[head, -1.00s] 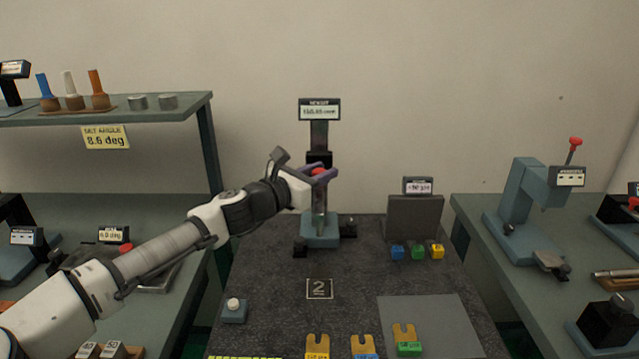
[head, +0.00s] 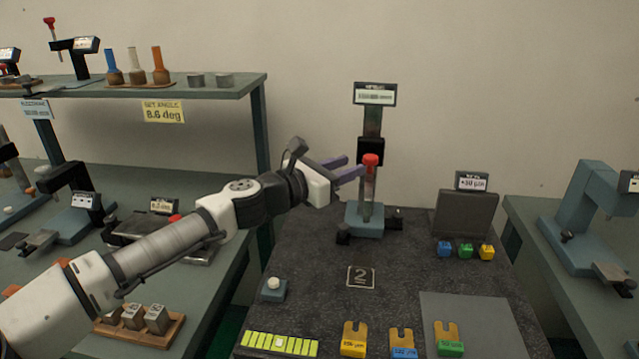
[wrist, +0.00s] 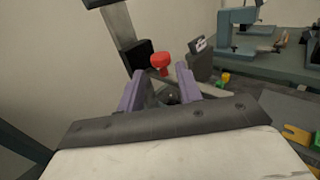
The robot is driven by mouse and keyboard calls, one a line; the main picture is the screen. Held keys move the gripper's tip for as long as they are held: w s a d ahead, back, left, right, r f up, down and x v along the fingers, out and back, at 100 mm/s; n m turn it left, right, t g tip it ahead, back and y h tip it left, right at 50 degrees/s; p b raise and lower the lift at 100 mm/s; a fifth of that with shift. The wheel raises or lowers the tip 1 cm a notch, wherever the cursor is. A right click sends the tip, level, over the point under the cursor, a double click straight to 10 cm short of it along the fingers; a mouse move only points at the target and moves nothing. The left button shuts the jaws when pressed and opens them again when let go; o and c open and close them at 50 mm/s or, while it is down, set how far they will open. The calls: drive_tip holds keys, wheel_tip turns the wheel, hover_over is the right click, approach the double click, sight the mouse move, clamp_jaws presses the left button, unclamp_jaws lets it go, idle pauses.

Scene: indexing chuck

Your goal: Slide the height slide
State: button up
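The height gauge stands on a blue-grey base (head: 365,222) on the dark granite plate. Its upright column (head: 372,122) carries a display at the top and a black slide (head: 371,151) with a red knob (head: 370,160) in front. My gripper (head: 352,168) has purple fingers, is open and empty, and is just left of the red knob. In the wrist view the red knob (wrist: 161,61) and black slide (wrist: 138,57) are beyond the fingertips (wrist: 160,85), with a gap between. I cannot read the display's digits.
A grey block (head: 466,213) with a display stands to the right, with small blue, green and yellow blocks before it. A white button (head: 273,284), a "2" plate (head: 361,277) and several yellow forked pieces (head: 402,342) are nearer. A shelf (head: 180,88) is at left.

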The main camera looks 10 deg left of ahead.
drive_tip(key=b+v, duration=0.1)
drive_tip(key=v, duration=0.5)
drive_tip(key=shift+s+a, duration=0.3)
drive_tip(key=shift+a, duration=0.1)
